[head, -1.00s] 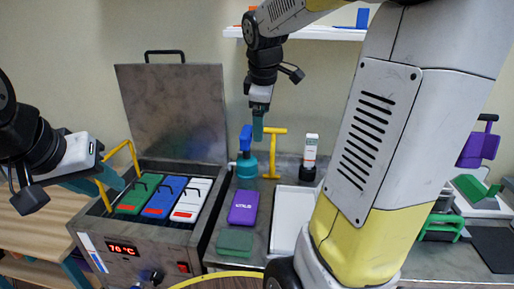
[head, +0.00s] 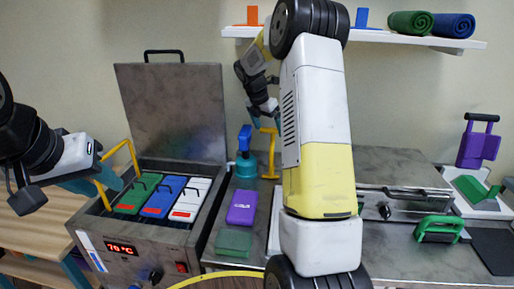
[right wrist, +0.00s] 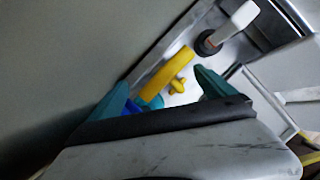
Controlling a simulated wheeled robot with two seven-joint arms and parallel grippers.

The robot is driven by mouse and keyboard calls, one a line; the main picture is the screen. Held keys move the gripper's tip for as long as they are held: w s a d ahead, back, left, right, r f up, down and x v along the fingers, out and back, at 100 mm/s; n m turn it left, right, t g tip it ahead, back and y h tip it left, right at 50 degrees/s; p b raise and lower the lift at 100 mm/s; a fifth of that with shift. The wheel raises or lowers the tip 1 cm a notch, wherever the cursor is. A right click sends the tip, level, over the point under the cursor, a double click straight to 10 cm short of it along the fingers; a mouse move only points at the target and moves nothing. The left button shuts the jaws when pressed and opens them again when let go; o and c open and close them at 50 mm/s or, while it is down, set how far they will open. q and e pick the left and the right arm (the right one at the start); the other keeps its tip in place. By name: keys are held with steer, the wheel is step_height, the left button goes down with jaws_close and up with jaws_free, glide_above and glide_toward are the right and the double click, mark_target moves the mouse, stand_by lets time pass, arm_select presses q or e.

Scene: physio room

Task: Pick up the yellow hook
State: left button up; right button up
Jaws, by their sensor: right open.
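The yellow hook (head: 270,160) stands upright at the back of the bench, beside the blue-topped teal bottle, its top partly covered by my right arm. In the right wrist view the yellow hook (right wrist: 172,74) shows between and beyond the teal fingers. My right gripper (right wrist: 163,95) is open and empty around that line of sight; in the head view it (head: 265,119) is near the hook's top, partly hidden. I cannot tell whether it touches the hook. My left gripper (head: 97,183) is at the yellow handle of the heater; its jaw opening is unclear.
The teal bottle (head: 246,164) stands close left of the hook. The heater (head: 130,245) with its raised lid holds green, blue and white packs. A purple box (head: 242,207) and a green block (head: 233,241) lie in front. A shelf (head: 375,36) runs above.

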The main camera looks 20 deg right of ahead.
mark_target(273, 138)
steer(key=x, duration=0.6)
steer(key=shift+d+f, duration=0.1)
steer(key=shift+d, duration=0.05)
jaws_close()
